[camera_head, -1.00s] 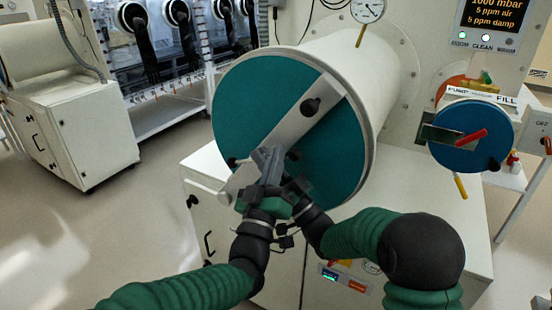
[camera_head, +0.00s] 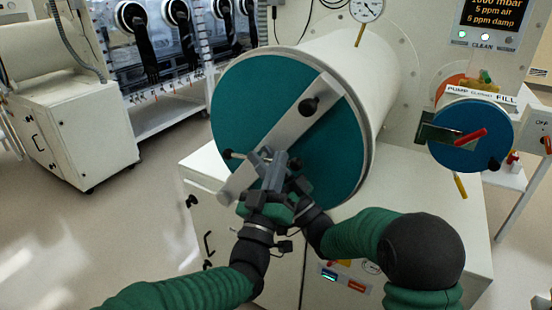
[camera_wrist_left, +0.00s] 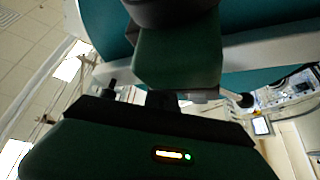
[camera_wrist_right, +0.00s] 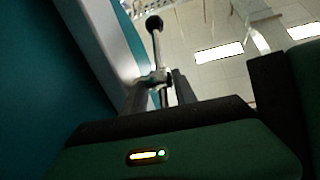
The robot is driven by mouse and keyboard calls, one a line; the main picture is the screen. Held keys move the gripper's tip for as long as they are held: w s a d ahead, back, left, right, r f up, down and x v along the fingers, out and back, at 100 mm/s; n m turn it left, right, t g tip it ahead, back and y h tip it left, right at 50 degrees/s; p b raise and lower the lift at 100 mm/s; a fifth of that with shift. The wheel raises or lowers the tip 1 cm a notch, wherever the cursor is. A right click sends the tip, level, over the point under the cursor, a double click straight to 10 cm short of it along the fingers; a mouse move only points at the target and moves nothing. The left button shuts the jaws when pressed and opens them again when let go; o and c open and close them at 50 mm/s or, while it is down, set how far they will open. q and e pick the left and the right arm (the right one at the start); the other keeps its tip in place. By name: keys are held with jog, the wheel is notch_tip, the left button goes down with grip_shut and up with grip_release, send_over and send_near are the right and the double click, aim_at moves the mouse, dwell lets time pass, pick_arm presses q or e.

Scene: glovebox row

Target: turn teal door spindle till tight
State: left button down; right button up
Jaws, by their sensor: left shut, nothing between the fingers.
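The round teal door (camera_head: 255,95) closes the end of a white cylinder. A pale grey bar (camera_head: 292,125) crosses it diagonally, with a black knob near its upper end. The spindle's cross handle, with a black ball end (camera_head: 228,154), sits in front of the bar's lower part; its hub is mostly hidden by my grippers. My left gripper (camera_head: 272,175) is shut and empty close to the handle. My right gripper overlaps it; in the right wrist view its fingers (camera_wrist_right: 158,92) lie either side of a metal rod with a ball end (camera_wrist_right: 154,23). Whether they grip it is unclear.
A smaller blue door (camera_head: 465,150) with a red handle is at the right. A gauge (camera_head: 366,9) stands above the cylinder. A white cabinet (camera_head: 425,200) is below.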

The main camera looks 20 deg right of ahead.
jog(key=shift+s, duration=0.1)
jog(key=shift+s+d+f, duration=0.15)
jog(key=shift+s+f, duration=0.1)
jog(key=shift+f, duration=0.05)
jog(key=v, duration=1.1)
jog(key=w+a+f+m+g+h, duration=0.1)
jog(key=w+f+g+h, duration=0.1)
jog(key=f+g+h, duration=0.45)
jog(key=w+f+m+g+h, duration=0.15)
jog(key=f+h, duration=0.25)
jog(key=f, duration=0.5)
pick_arm(q)
jog(key=shift+f+m+h+b, duration=0.2)
jog(key=shift+m+h+b, duration=0.2)
jog(key=shift+m+b, duration=0.2)
pick_arm(e)
jog(key=s+a+f+g, duration=0.2)
jog(key=s+f+g, duration=0.4)
jog(key=s, duration=0.4)
jog(key=s+a+f+g, duration=0.2)
jog(key=s+f+g, duration=0.3)
jog(key=s, duration=0.6)
jog(key=shift+a+f+g, duration=0.35)
jog(key=shift+a+g, duration=0.05)
pick_arm(q)
jog(key=shift+g, duration=0.3)
pick_arm(e)
jog(key=shift+f+h, duration=0.25)
